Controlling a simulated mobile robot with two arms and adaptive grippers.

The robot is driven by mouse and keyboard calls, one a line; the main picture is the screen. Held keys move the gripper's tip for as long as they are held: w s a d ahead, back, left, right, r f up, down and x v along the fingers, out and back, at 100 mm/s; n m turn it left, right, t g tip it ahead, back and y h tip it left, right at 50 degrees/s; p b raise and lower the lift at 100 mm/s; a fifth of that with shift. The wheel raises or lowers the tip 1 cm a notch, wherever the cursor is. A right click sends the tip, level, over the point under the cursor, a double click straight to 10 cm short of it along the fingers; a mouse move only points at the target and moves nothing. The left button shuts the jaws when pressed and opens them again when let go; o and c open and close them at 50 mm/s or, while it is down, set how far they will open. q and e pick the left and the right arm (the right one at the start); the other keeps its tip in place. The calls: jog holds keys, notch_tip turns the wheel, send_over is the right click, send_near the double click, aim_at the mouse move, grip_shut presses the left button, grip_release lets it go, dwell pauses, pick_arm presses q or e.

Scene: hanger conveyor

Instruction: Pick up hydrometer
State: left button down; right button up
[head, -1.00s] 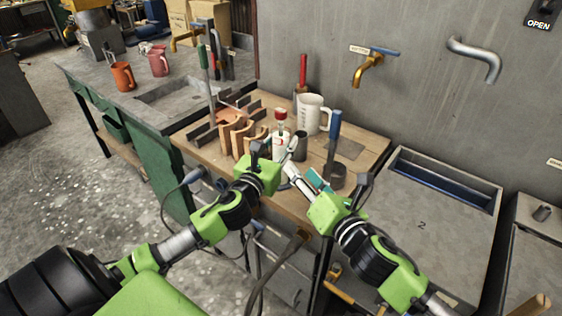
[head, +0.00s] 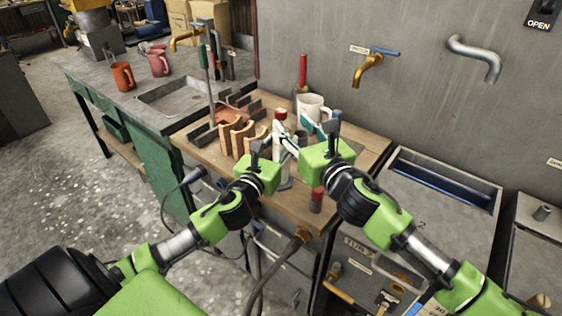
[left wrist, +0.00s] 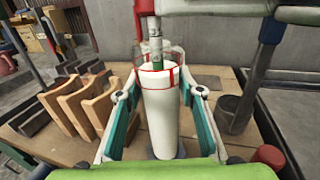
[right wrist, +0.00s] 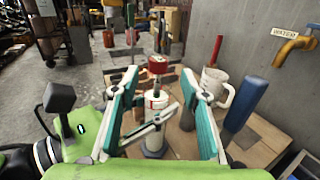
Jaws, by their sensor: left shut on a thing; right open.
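A white cylinder with red markings stands upright on the wooden bench; it shows in the left wrist view (left wrist: 160,125) and the right wrist view (right wrist: 154,101). The hydrometer, a thin stem with a red top (right wrist: 157,65), rises from its mouth; its lower part is hidden inside. The red top also shows in the head view (head: 280,114). My left gripper (left wrist: 160,96) is shut on the cylinder's sides. My right gripper (right wrist: 159,82) is open, one finger on each side of the red top and upper cylinder, apparently not touching the hydrometer.
A white mug (right wrist: 215,86) and a blue-handled tool (right wrist: 246,104) stand close right of the cylinder. A red-topped dark cylinder (head: 316,200) is at the bench's front edge. The wall (head: 320,55) is behind.

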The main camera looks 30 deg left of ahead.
aim_at(284, 116)
jog(key=shift+x, duration=2.55)
jog(key=shift+s, duration=0.1)
grip_shut()
